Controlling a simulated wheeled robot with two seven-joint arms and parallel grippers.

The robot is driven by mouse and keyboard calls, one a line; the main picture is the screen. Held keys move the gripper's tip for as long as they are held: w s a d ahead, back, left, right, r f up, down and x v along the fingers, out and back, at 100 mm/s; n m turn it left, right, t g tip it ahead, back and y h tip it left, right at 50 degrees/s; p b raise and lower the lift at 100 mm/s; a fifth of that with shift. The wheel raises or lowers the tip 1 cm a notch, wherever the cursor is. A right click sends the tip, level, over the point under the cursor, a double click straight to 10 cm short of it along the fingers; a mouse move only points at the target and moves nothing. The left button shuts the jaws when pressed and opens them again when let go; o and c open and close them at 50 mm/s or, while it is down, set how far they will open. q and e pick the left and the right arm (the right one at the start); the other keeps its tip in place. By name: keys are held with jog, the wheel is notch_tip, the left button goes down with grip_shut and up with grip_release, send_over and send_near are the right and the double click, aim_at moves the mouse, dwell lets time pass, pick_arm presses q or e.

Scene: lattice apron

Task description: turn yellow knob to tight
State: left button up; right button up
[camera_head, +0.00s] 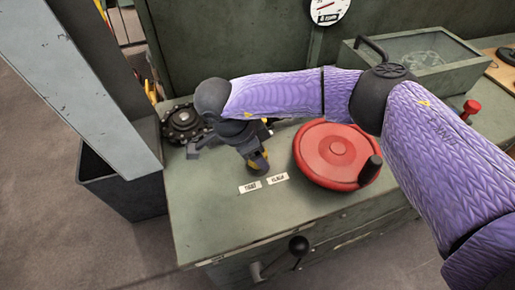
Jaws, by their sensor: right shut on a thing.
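My right gripper (257,163) reaches down to the green bench top, with its purple-sleeved arm coming in from the right. It is shut on the yellow knob (262,156), of which only small yellow patches show between the dark fingers. The knob's pointer and exact turn are hidden. A white label (250,187), which seems to read "TIGHT", lies just in front of the knob. A second white label (278,178), too small to read surely, lies to its right. My left gripper is not in view.
A red handwheel (330,150) with a black handle stands close right of the knob. A dark round toothed part (183,122) sits at the left. A green tray (420,70) and a red knob (470,107) are at the right. A grey post (85,75) rises at the left.

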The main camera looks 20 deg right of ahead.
jog(key=shift+n+t, duration=0.3)
jog(key=shift+n, duration=0.5)
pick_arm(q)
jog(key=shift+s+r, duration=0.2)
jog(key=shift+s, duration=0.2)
pick_arm(e)
jog(key=shift+n, duration=0.3)
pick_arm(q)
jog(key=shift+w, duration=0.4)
pick_arm(e)
jog(key=o, duration=1.3)
